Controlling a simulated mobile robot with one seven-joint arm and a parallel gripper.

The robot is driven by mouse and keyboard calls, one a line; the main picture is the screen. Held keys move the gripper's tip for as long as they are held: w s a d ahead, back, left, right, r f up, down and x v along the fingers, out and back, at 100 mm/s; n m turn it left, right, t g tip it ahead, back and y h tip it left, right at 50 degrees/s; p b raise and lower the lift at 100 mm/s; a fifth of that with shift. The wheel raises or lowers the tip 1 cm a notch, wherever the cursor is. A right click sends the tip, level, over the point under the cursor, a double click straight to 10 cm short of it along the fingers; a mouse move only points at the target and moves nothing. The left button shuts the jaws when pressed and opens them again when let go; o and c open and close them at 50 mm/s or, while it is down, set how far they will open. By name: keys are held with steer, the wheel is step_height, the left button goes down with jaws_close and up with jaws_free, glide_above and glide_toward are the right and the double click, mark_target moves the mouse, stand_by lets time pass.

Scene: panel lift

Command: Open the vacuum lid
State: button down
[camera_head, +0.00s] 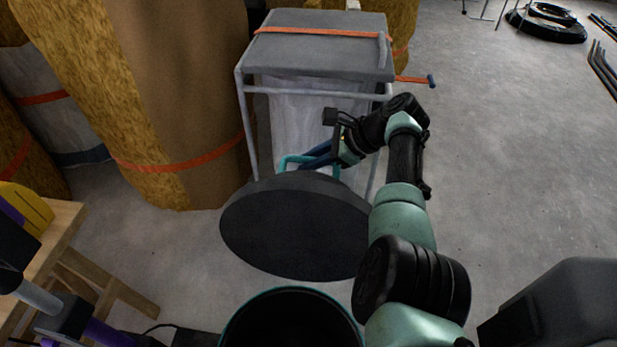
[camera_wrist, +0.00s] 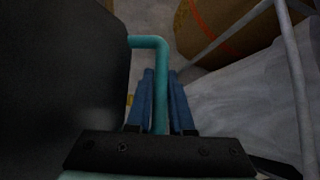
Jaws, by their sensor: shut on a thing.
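The vacuum lid (camera_head: 296,226) is a large dark grey disc, tilted up above the dark open drum of the vacuum (camera_head: 292,318) at the bottom of the head view. A teal handle (camera_head: 291,160) stands out behind the lid. My gripper (camera_head: 322,158) reaches in from the right behind the lid. In the wrist view, its two blue fingers (camera_wrist: 162,90) lie on either side of the teal handle bar (camera_wrist: 160,68), shut on it. The dark lid (camera_wrist: 60,70) fills the left of that view. The lid partly hides the fingers in the head view.
A metal-framed stand with a grey top (camera_head: 318,45) is close behind the lid. Large wrapped rolls (camera_head: 180,90) stand at the left. A wooden bench (camera_head: 62,232) is at lower left.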

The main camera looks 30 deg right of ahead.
steer(key=shift+w+d+f+b, duration=0.5)
steer(key=shift+w+f+b, duration=0.2)
steer(key=shift+b, duration=1.1)
steer(key=c, duration=1.1)
jaws_free()
steer(key=p+v, duration=0.4)
steer(key=v, duration=0.3)
steer(key=shift+d+r+p, duration=0.15)
steer(key=shift+d+p, duration=0.05)
steer(key=shift+p, duration=0.15)
